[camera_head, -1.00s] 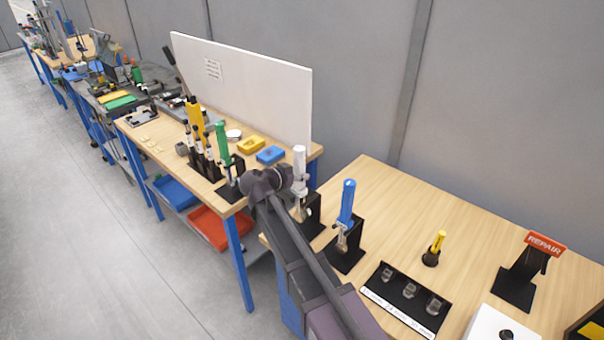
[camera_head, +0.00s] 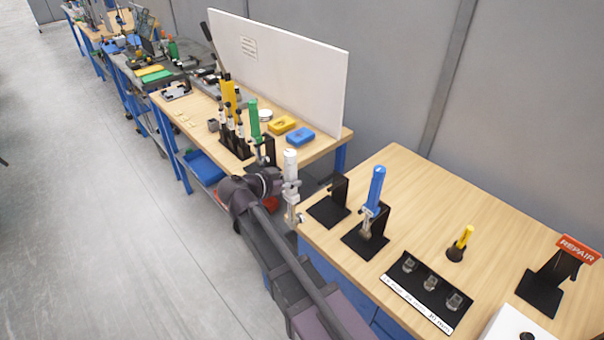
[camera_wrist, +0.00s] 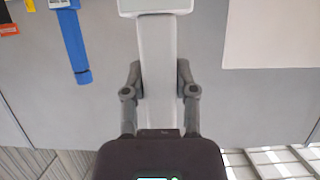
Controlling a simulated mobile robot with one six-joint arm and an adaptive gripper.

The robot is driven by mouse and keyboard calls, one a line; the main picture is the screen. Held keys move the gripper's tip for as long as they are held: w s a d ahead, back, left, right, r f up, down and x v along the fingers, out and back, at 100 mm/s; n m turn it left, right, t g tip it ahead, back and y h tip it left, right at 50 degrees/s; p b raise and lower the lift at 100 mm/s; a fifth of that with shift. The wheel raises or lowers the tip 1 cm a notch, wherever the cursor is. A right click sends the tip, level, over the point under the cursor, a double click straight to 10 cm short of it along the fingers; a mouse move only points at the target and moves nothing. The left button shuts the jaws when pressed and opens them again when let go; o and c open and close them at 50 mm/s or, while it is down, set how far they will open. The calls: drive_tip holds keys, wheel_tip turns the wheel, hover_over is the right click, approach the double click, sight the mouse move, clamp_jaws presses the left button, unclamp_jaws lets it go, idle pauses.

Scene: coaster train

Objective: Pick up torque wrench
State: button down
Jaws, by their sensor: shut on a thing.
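A torque wrench with a white handle (camera_head: 290,160) stands upright in my gripper (camera_head: 289,188), off the left edge of the near bench. In the wrist view, the pale shaft of the wrench (camera_wrist: 160,60) runs between the two fingers of my gripper (camera_wrist: 159,85), which are closed on its sides. The black stand (camera_head: 328,208) to its right on the bench is empty. The wrench's lower end shows beside the bench edge, clear of the stand.
A blue-handled tool (camera_head: 375,190) sits in its own stand on the near bench (camera_head: 410,180). The far bench holds a green tool (camera_head: 253,120).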

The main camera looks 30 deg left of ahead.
drive_tip(key=shift+s+a, duration=0.2)
drive_tip(key=shift+s, duration=0.25)
drive_tip(key=shift+s+a, duration=0.2)
drive_tip(key=shift+s, duration=0.25)
drive_tip(key=c, duration=1.2)
unclamp_jaws()
clamp_jaws()
